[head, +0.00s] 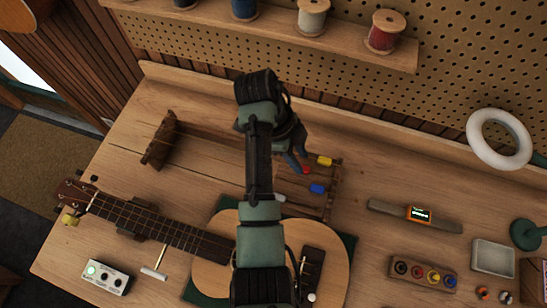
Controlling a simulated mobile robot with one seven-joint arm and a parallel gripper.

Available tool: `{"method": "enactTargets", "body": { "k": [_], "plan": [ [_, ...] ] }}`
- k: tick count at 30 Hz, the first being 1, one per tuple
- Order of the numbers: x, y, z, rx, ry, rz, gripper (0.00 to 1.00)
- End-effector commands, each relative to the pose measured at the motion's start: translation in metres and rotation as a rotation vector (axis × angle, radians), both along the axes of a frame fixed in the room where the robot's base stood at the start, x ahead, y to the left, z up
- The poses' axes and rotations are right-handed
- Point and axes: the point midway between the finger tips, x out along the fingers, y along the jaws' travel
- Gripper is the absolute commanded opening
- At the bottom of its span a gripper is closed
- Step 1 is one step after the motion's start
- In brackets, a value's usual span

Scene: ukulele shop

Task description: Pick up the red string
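A small red tag (306,170) sits by the right bar of a wooden string rack (334,190), between a yellow tag (324,160) and a blue tag (317,188). Thin lines run from the rack's left block (160,140) toward the tags. I cannot make out the red string itself. My gripper (297,163) points down just left of the red tag, close to it or touching it. My arm hides the middle of the rack. I cannot see whether the fingers are apart or hold anything. A spool of red thread (382,35) stands on the shelf.
A ukulele (210,246) lies below the rack on a green mat (346,241). The shelf (345,40) overhangs at the back. Bare bench lies right of the rack.

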Motion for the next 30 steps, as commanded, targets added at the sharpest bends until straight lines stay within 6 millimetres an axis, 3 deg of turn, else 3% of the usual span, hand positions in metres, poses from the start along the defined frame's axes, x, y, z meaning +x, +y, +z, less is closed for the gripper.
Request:
{"method": "enactTargets", "body": {
  "k": [6, 14, 15, 21, 30],
  "plan": [
    [-0.007, -0.012, -0.025, 0.000, 0.003, -0.001, 0.38],
    [-0.007, -0.013, -0.030, 0.000, 0.000, -0.001, 0.38],
    [-0.007, -0.013, -0.030, 0.000, 0.000, -0.001, 0.36],
    [-0.007, -0.013, -0.030, 0.000, 0.001, 0.000, 0.00],
    [-0.007, -0.013, -0.030, 0.000, 0.000, 0.000, 0.00]
  ]
}}
